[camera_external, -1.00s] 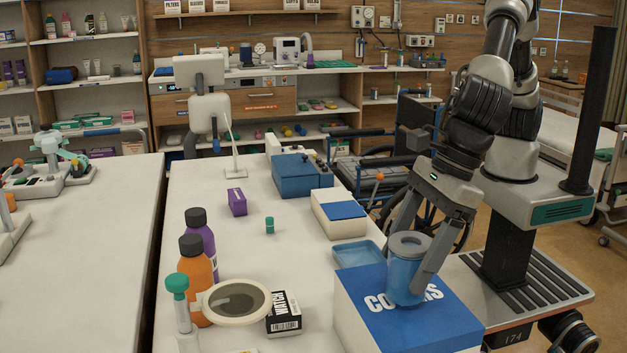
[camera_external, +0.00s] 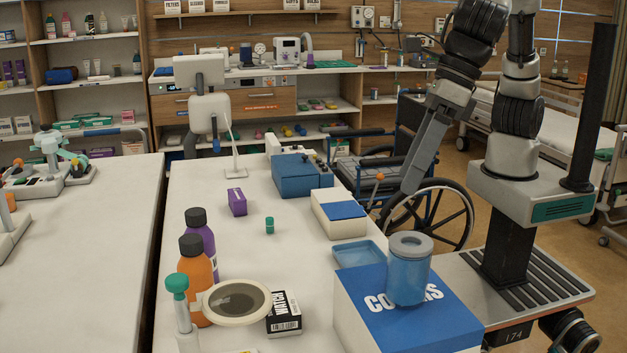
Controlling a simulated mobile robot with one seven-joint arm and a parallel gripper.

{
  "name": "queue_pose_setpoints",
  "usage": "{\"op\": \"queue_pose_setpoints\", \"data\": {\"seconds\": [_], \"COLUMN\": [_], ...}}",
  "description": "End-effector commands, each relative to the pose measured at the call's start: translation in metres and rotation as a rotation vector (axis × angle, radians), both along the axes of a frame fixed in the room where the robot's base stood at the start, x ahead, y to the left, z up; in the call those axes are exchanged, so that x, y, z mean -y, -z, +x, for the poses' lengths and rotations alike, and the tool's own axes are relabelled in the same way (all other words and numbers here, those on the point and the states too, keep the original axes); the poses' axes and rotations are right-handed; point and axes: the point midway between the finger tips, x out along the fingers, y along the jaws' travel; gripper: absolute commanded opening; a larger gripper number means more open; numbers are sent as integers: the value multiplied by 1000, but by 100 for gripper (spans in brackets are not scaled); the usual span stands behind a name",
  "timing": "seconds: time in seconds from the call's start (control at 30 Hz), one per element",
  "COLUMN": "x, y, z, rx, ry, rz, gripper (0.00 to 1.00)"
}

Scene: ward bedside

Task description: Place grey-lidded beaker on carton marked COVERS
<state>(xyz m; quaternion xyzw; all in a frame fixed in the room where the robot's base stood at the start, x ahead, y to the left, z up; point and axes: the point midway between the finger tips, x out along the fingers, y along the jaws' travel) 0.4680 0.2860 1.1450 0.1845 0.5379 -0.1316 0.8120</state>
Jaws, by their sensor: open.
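The grey-lidded beaker (camera_external: 408,272), with a blue translucent body, stands upright on the blue top of the carton marked COVERS (camera_external: 440,318). It covers part of the lettering. My gripper (camera_external: 408,188) is raised behind and above the beaker, clear of it, with nothing seen in it. It is seen nearly edge-on, and its fingers point down in front of the wheelchair wheel.
A shallow blue tray (camera_external: 358,253) lies just behind the carton. A white box with a blue panel (camera_external: 340,215) and a blue case (camera_external: 300,176) stand farther back. A magnifier (camera_external: 238,301), WATCH box (camera_external: 284,314) and bottles (camera_external: 197,275) are at left.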

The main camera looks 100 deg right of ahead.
Motion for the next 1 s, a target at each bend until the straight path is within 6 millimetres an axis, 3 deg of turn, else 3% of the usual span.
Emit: {"op": "queue_pose_setpoints", "data": {"seconds": [0.03, 0.2, 0.3, 0.4, 0.5, 0.63, 1.0], "x": [42, 161, 215, 251, 271, 283, 285], "y": [-21, -56, -62, -59, -52, -43, -39], "z": [-5, -56, -97, -137, -168, -190, -197], "rx": [16, 46, 63, 71, 69, 58, 51], "ry": [203, 980, 1428, 1819, 2118, 2348, 2427], "rz": [79, 405, 617, 816, 980, 1114, 1157], "gripper": [72, 72, 72, 72, 72, 72, 72]}}
